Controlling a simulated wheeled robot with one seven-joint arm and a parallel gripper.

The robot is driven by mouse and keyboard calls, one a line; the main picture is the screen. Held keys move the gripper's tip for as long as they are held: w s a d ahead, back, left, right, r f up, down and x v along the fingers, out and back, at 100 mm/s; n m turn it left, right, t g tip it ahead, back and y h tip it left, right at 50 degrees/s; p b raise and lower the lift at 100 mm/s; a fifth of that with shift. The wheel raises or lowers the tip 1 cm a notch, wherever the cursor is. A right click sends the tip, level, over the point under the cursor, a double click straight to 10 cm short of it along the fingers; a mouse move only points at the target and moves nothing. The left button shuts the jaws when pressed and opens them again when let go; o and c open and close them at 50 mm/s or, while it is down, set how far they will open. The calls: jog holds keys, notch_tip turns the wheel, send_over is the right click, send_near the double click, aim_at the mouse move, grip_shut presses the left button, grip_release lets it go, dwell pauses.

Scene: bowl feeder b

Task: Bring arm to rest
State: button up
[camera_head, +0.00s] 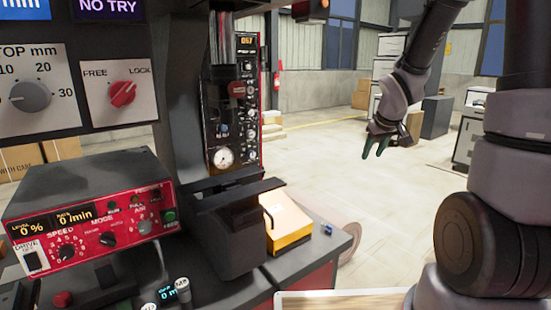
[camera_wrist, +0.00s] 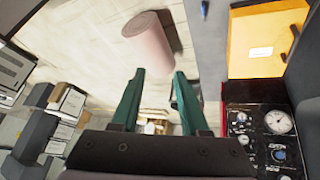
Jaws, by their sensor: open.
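My gripper (camera_head: 377,146) is at the upper right of the head view, held in the air beside the machine bench and over open floor. Its green fingers point down and to the left. In the wrist view the two green fingers (camera_wrist: 158,88) are apart, with nothing between them. My dark grey arm rises above the gripper, and its base fills the right side of the head view.
A red feeder controller (camera_head: 90,225) and a panel with a red FREE/LOCK knob (camera_head: 123,93) stand at left. A yellow box (camera_head: 287,222) sits on the bench. A pinkish cylinder (camera_wrist: 160,45) lies on the floor. Cabinets (camera_head: 470,130) stand behind; floor between is clear.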

jog(key=s+a+r+m+y, duration=0.1)
jog(key=s+a+r+m, duration=0.1)
jog(key=s+r, duration=0.7)
jog(key=s+a+r+m+y, duration=0.1)
jog(key=s+r+m, duration=0.3)
jog(key=s+r, duration=0.5)
jog(key=s+a, duration=0.1)
jog(key=s, duration=0.2)
jog(key=shift+s+a+m+t, duration=0.3)
jog(key=shift+s+a, duration=0.05)
dwell(1.1)
